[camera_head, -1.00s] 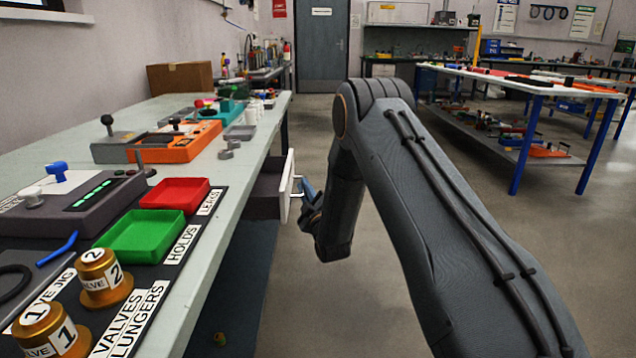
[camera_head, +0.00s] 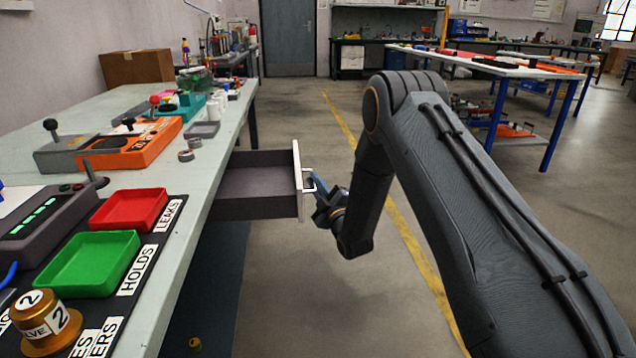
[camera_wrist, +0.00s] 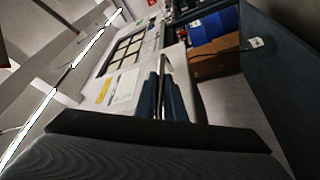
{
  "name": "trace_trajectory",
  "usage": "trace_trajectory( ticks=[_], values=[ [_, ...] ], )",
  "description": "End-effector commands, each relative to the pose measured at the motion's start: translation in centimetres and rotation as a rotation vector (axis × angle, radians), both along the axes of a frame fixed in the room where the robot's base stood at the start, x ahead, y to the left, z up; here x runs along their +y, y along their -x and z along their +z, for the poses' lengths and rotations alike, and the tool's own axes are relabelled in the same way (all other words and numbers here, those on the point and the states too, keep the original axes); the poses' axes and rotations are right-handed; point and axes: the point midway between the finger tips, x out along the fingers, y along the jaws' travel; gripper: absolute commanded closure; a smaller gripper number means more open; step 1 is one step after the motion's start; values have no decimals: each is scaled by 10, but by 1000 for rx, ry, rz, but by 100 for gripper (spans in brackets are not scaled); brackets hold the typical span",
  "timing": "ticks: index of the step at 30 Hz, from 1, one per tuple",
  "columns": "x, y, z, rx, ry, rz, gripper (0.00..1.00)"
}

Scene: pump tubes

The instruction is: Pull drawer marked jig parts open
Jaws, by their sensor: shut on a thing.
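The drawer (camera_head: 256,206) under the bench is pulled well out, and its dark interior looks empty. Its pale front panel (camera_head: 297,165) is seen edge-on in the head view, so any marking on its face cannot be read. A metal handle (camera_head: 308,176) stands off the front. My gripper (camera_head: 319,188) is shut on the handle from the right side. In the wrist view the two blue fingers of my gripper (camera_wrist: 164,95) are close together, with a thin strip between them. The wrist and forearm partly hide the gripper in the head view.
The bench (camera_head: 216,150) runs along the left, with a red tray (camera_head: 130,210), a green tray (camera_head: 88,264) and a brass valve (camera_head: 44,322) on it. Open floor lies right of the drawer, with a yellow line. A blue-legged table (camera_head: 490,66) stands further right.

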Motion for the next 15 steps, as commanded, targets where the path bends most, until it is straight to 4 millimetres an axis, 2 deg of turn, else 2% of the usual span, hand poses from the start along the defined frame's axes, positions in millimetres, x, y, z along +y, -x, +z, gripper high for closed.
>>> trace_trajectory(
  ticks=[1, 2, 5, 15],
  values=[
    [0, 2, -3, 4, 1, 3, 100],
    [0, 2, -3, 4, 1, 3, 89],
    [-1, 1, -2, 4, 1, 1, 72],
    [-4, 2, -2, 3, 1, -3, 72]
  ],
)
